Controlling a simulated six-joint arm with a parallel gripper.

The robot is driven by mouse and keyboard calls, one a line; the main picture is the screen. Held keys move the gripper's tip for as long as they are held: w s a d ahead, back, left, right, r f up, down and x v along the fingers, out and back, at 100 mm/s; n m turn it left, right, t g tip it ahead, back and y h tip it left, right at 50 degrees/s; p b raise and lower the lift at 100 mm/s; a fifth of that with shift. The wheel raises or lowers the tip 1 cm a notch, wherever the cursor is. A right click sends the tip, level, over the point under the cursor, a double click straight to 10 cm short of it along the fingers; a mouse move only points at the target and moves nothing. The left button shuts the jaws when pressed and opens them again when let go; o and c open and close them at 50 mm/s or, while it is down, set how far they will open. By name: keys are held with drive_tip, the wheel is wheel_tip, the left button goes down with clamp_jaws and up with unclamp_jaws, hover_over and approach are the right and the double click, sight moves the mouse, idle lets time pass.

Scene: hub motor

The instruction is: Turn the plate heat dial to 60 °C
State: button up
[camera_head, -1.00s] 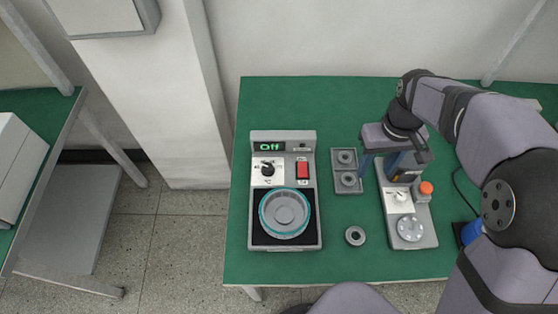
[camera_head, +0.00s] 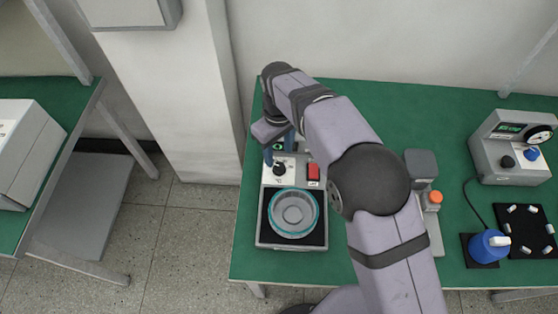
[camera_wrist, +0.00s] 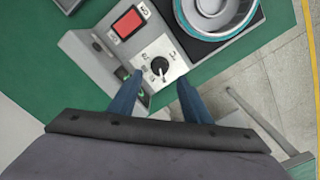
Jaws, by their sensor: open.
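The plate heat dial (camera_head: 279,168) is a black knob on a white panel at the back left of the heating unit (camera_head: 262,222). In the wrist view the dial (camera_wrist: 160,66) sits just beyond my fingertips, with a light pointer mark and printed marks around it that are too small to read. My gripper (camera_head: 279,156) is open and empty, above and slightly behind the dial. In the wrist view its two blue fingers (camera_wrist: 160,88) straddle the dial's near side, apart from it. The display (camera_head: 279,146) is mostly hidden by my gripper.
A red switch (camera_head: 313,172) is right of the dial. A teal-rimmed round dish (camera_head: 294,212) sits on the black plate in front. A grey instrument with a gauge (camera_head: 512,148), a blue-bodied device (camera_head: 489,247) and a black tray (camera_head: 527,229) stand at the right. My arm hides the table's middle.

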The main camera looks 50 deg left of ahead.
sight(279, 166)
drive_tip(key=shift+f+p, duration=0.95)
drive_tip(key=shift+f, duration=2.05)
drive_tip(key=c, duration=1)
